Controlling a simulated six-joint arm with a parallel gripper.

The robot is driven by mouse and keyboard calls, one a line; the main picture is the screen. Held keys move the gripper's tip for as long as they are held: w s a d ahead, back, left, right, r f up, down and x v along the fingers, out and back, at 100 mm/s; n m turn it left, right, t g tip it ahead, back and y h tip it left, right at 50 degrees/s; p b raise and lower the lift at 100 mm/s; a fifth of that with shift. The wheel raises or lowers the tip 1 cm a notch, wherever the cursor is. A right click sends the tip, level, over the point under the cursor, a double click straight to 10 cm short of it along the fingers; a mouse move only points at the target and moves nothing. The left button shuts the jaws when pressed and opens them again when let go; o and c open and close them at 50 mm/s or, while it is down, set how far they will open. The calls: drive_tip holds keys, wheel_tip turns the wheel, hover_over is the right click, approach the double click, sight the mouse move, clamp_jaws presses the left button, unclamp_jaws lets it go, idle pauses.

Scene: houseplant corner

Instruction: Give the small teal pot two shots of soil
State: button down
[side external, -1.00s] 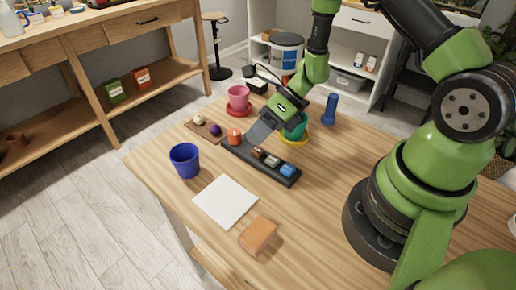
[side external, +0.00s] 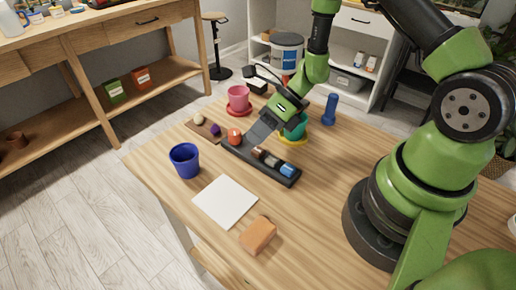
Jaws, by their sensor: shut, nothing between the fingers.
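The small teal pot (side external: 299,130) stands upright on a yellow saucer (side external: 291,142), partly hidden behind my gripper. I cannot see inside it. In front of it lies a long black strip (side external: 238,151) bearing a row of coloured pieces like buttons: an orange one (side external: 234,136), a dark brown one (side external: 258,152), a whitish one (side external: 272,161) and a blue one (side external: 287,170). My gripper (side external: 253,141) is shut and empty, pointing down at the strip between the orange and brown pieces. I cannot tell whether its tips touch anything.
A pink pot (side external: 238,97) on a red saucer stands behind the strip. A small board (side external: 203,130) with a pale and a purple item is at left. A blue pot (side external: 185,161), white sheet (side external: 225,202), orange block (side external: 258,235) and blue cylinder (side external: 330,109) stand around. The table's right front is clear.

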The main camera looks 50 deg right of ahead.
drive_tip(key=shift+f, duration=0.15)
drive_tip(key=shift+f, duration=0.25)
drive_tip(key=shift+f, duration=0.5)
idle(0.8)
drive_tip(key=shift+r, duration=0.95)
drive_tip(key=shift+r, duration=2.5)
idle(0.7)
